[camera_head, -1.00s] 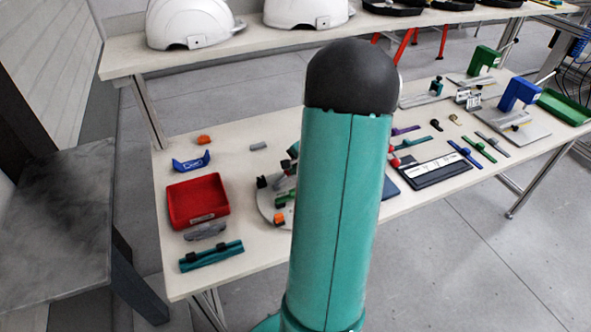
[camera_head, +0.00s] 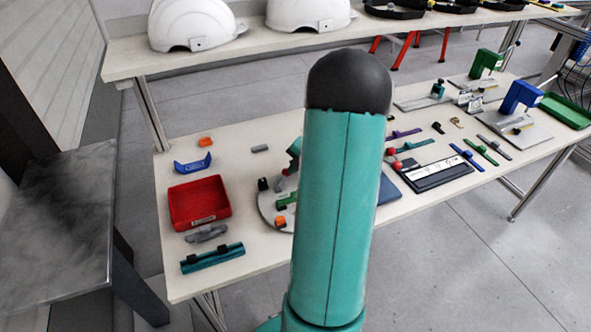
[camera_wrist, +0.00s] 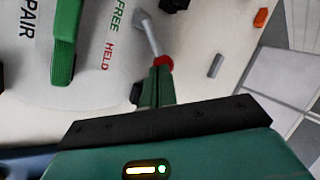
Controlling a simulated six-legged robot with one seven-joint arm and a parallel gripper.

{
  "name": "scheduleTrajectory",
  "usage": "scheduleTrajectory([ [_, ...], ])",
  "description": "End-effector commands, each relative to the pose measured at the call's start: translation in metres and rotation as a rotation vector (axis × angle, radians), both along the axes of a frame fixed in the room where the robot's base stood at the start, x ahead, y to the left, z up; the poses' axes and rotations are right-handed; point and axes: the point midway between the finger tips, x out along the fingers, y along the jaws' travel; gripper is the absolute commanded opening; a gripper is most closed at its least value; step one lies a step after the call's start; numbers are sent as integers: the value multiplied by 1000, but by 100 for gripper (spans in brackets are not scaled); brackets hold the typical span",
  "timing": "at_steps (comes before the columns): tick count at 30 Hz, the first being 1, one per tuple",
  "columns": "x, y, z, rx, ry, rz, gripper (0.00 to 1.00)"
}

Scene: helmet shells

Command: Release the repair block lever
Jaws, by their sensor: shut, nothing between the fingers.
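The repair block is the pale round plate (camera_wrist: 88,88) in the wrist view, lettered REPAIR, FREE and HELD. Its lever is a grey rod (camera_wrist: 149,35) with a red knob (camera_wrist: 163,62), to the right of the lettering. My gripper (camera_wrist: 159,70) is shut and empty, with its green fingertips at the red knob. I cannot tell whether they touch it. A green clamp-like part (camera_wrist: 65,40) stands on the plate to the left.
A red tray (camera_head: 199,203), a blue bracket (camera_head: 192,163) and a teal bar (camera_head: 212,257) lie left of the plate. A black-framed panel (camera_head: 437,173) and several coloured strips lie to the right. White helmet shells (camera_head: 195,24) stand on the shelf behind.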

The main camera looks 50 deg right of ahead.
Motion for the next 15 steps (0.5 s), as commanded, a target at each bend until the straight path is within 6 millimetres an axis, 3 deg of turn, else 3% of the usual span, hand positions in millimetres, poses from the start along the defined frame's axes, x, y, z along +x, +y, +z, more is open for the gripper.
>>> scheduleTrajectory([
  [15,31,-1,-1,1,1,480,0],
])
